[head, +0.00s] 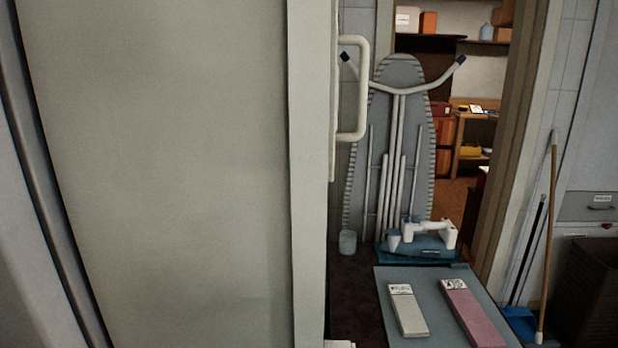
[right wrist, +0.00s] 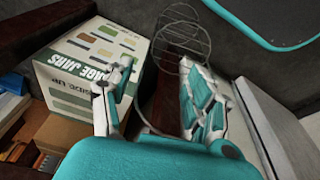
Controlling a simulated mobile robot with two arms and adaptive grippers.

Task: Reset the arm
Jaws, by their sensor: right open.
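My right gripper (right wrist: 157,75) shows in the right wrist view, teal and white, with its two fingers spread apart. Nothing is held between them. The left finger overlaps a printed cardboard box in the picture, and I cannot tell whether they touch. No arm of mine can be made out for sure in the head view. My left gripper is not in view.
A large pale door panel (head: 165,170) fills the head view's left, with a white handle (head: 361,90). An ironing board (head: 402,75) stands behind. A grey mat (head: 440,310) holds two blocks. The right wrist view shows the jar box (right wrist: 90,65) and a wire rack (right wrist: 182,40).

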